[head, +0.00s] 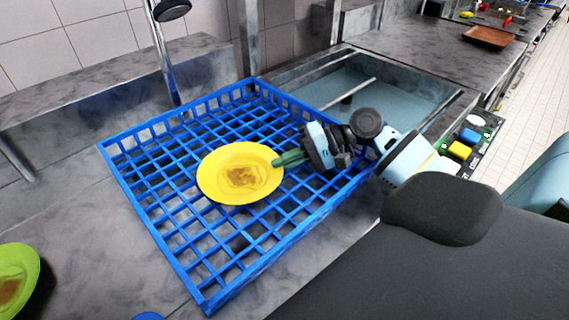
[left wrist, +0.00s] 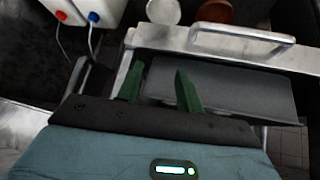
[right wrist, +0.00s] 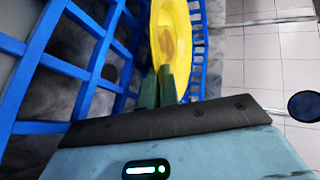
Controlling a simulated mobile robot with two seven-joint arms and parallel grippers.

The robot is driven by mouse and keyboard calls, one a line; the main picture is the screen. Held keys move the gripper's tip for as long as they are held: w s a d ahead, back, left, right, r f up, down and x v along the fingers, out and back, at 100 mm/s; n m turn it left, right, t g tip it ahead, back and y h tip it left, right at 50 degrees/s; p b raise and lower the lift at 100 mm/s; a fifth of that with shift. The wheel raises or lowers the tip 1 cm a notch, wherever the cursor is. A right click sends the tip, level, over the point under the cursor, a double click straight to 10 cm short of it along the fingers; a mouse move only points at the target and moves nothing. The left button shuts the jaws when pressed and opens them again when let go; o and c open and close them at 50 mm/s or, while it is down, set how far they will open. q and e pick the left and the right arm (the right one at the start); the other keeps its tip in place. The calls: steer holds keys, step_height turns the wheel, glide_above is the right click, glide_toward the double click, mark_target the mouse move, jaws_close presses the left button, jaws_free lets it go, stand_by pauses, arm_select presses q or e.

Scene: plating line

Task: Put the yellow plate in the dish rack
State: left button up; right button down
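The yellow plate (head: 240,172) has a brown stain in its middle and shows over the grid of the blue dish rack (head: 160,215). My right gripper (head: 279,160) is at the plate's right rim. In the right wrist view the fingers (right wrist: 156,74) are close together with the plate (right wrist: 172,35) at their tips, so they are shut on its rim. I cannot tell whether the plate touches the rack floor. My left gripper (left wrist: 158,75) is out of the head view; in the left wrist view its fingers are apart and empty.
A yellow-green plate (head: 18,272) with a brown stain lies at the left edge. A sink basin (head: 400,95) is behind the rack at right, and a faucet (head: 163,55) stands behind it. A brown tray (head: 487,37) sits on the far counter. The rack is otherwise empty.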

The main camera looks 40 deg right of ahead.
steer(key=shift+f, duration=0.35)
steer(key=shift+f, duration=0.2)
steer(key=c, duration=1.6)
jaws_free()
steer(key=shift+c, duration=0.2)
steer(key=shift+r, duration=0.1)
steer(key=v, duration=1.2)
steer(key=shift+b, duration=0.3)
